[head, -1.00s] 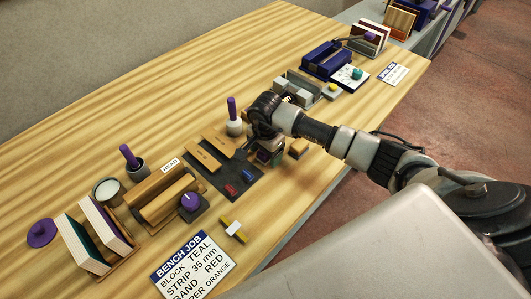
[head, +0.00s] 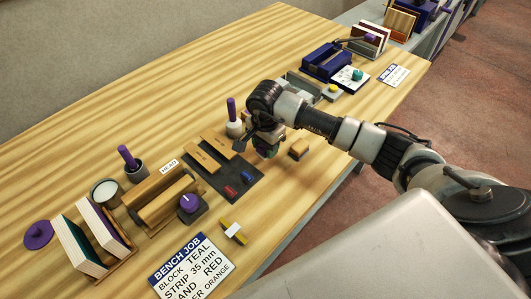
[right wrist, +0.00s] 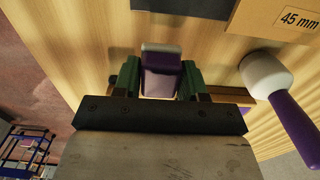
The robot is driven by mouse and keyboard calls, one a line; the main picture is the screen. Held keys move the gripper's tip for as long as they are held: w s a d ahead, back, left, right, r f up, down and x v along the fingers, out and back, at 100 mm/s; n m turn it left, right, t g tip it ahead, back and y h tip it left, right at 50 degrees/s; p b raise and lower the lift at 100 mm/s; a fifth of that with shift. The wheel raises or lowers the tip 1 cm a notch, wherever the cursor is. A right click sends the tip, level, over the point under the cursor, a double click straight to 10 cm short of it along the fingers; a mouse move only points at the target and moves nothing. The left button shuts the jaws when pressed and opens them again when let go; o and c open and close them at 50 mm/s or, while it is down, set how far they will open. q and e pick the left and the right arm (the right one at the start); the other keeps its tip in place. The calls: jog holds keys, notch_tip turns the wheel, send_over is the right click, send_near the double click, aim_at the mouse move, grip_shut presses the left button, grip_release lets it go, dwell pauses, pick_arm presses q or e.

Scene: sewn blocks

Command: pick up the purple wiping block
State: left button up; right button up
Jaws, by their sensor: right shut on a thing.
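The purple wiping block (right wrist: 162,73) is between the two green fingers of my right gripper (right wrist: 160,78) in the right wrist view. It shows a purple rim and a paler purple face. The fingers press on it from both sides. In the head view my right gripper (head: 267,152) is over the bench, just right of the dark mat. There the block is mostly hidden by the gripper. The gap between block and bench is hard to judge. My left gripper is not in view.
The dark mat (head: 243,186) holds wooden strips and red and blue pieces. The bench front edge is close on the right.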

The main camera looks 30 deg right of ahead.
jog(key=s+d+r+b, duration=0.3)
jog(key=s+d+r, duration=0.4)
jog(key=s+d, duration=0.1)
jog(key=shift+d+r, duration=0.35)
jog(key=shift+r, duration=0.05)
